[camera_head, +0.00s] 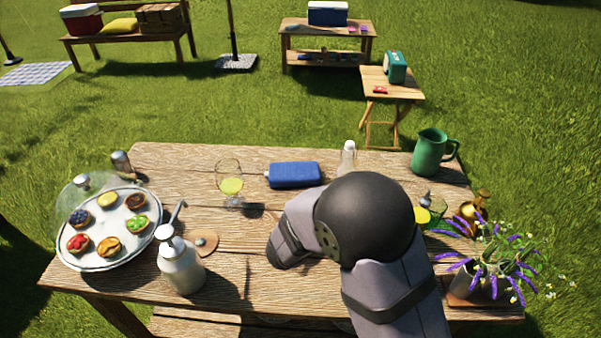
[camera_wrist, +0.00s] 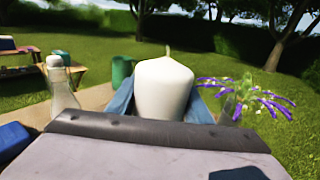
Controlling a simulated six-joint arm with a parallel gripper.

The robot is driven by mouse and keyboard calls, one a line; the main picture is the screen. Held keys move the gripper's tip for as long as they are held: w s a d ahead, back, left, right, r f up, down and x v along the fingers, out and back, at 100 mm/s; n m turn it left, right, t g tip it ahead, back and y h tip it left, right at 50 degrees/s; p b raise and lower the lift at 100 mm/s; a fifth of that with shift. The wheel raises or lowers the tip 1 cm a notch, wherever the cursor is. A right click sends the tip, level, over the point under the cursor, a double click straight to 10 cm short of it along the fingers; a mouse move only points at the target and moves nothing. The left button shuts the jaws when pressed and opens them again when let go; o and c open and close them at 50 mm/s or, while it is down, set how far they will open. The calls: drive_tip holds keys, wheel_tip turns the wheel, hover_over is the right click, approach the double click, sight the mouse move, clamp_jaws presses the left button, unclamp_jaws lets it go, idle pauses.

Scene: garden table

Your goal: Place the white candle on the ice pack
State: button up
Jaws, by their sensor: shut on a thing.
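The white candle (camera_wrist: 164,88) stands upright with its wick up in the wrist view. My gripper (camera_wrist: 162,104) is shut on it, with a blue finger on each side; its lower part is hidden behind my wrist. The blue ice pack (camera_head: 294,175) lies flat at the middle back of the table in the head view. A blue patch at the lower left of the wrist view (camera_wrist: 12,140) looks like the ice pack, apart from the candle. In the head view my arm hides the gripper and candle.
A glass bottle (camera_head: 348,158) stands just right of the ice pack, and a wine glass (camera_head: 230,184) stands to its left. A green pitcher (camera_head: 431,152) and a flower vase (camera_head: 466,281) are at right. A pastry tray (camera_head: 92,261) and dispenser (camera_head: 181,266) are at left.

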wheel_tip(320, 180, up, 11)
drive_tip(key=n+t+y+b, duration=0.7)
drive_tip(key=y+b, duration=0.2)
drive_tip(key=b, duration=0.1)
hover_over(315, 170)
wheel_tip(315, 170, down, 21)
drive_tip(key=shift+w+r, duration=0.1)
drive_tip(key=shift+r, duration=0.05)
idle(0.4)
drive_tip(key=o, duration=1.3)
drive_tip(key=shift+c, duration=0.2)
